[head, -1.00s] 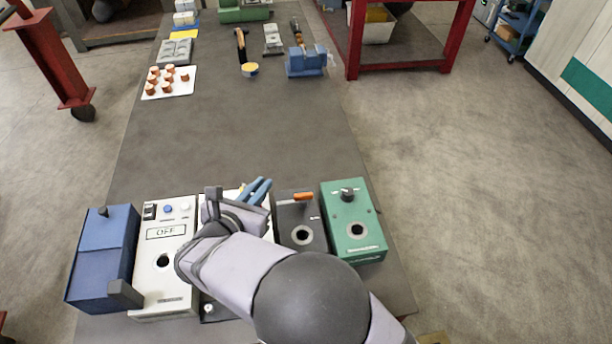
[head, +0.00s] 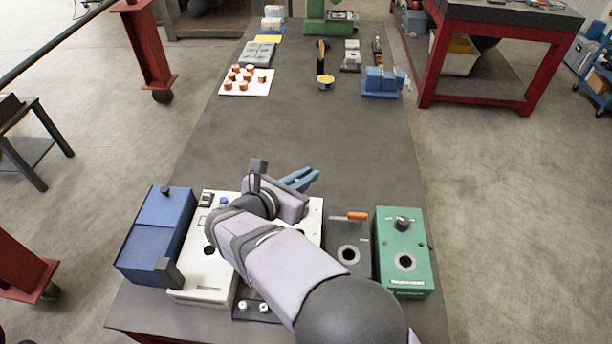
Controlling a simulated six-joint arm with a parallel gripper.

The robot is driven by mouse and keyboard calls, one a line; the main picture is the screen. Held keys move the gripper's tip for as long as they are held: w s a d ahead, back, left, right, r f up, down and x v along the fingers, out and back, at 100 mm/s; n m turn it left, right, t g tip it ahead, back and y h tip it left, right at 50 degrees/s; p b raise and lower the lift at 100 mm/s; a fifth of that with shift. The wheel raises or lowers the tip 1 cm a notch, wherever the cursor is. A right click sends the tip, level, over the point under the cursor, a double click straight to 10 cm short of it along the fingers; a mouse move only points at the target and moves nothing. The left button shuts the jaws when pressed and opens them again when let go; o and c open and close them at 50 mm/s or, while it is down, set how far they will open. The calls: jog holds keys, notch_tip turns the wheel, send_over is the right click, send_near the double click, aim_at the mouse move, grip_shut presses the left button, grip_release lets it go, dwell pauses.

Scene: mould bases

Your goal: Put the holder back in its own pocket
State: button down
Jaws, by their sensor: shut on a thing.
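My gripper (head: 300,180) is above the back edge of the row of boxes, beyond my wrist. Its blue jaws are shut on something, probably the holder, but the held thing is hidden. Several boxes stand side by side. A white box (head: 197,278) with a round hole is left of my arm. Another white box (head: 313,222) is mostly covered by my arm, so any pocket in it is hidden. A dark grey box (head: 337,232) has an orange handle and a ringed hole. A green box (head: 388,238) has a dark knob and a ringed hole.
The middle of the grey bench (head: 300,125) is clear. A white tray of orange-brown pieces (head: 232,90), a tool with an orange end (head: 325,80) and a blue block (head: 380,82) lie farther back.

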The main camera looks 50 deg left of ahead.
jog(key=shift+f+b, duration=4)
jog(key=shift+f, duration=1.8)
jog(key=c, duration=1.8)
grip_release()
jog(key=shift+f, duration=0.15)
jog(key=shift+s+d+r+b, duration=0.2)
jog(key=shift+s+b, duration=0.15)
jog(key=shift+s, duration=0.3)
jog(key=b+v, duration=0.2)
jog(key=v, duration=0.4)
jog(key=shift+r, duration=0.2)
